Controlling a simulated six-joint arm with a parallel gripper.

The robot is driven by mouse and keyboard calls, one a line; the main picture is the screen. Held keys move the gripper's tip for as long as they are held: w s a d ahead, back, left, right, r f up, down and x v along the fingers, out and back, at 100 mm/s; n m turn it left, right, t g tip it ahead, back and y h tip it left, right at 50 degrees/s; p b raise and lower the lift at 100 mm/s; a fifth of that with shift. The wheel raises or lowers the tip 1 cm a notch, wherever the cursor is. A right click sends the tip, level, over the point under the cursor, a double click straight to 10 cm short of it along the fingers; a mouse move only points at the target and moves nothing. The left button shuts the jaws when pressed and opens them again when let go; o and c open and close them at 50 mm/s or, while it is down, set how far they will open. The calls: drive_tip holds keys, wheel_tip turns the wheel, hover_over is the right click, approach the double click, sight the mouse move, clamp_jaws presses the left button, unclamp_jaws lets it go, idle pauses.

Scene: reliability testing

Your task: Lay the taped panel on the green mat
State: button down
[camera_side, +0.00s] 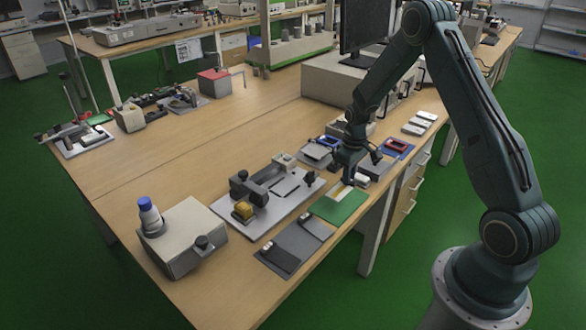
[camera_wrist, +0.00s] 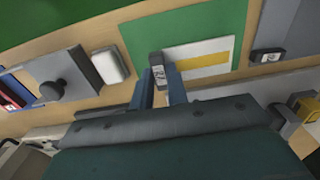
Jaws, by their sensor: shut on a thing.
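The taped panel (camera_wrist: 195,52) is white with a yellow tape stripe. In the wrist view it is over the green mat (camera_wrist: 200,18), inside the mat's outline, near one edge. In the side view the panel (camera_side: 341,191) also shows at the back part of the mat (camera_side: 340,208). My gripper (camera_wrist: 160,88) is shut on a small dark labelled block (camera_wrist: 157,72) at the panel's left end. I cannot tell whether this block is fixed to the panel, or whether the panel rests flat. In the side view my gripper (camera_side: 347,178) is low over that end.
A white block (camera_wrist: 109,66) lies left of the mat in the wrist view. Another dark labelled block (camera_wrist: 267,56) is to the right. In the side view, a grey plate with a fixture (camera_side: 262,190) stands left of the mat, and a dark pad (camera_side: 294,246) lies in front.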

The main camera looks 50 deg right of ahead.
drive_tip(key=shift+f, duration=1.95)
drive_tip(key=shift+f, duration=0.3)
idle(0.6)
drive_tip(key=c, duration=1.3)
unclamp_jaws()
drive_tip(key=shift+r, duration=0.2)
drive_tip(key=shift+r, duration=2.85)
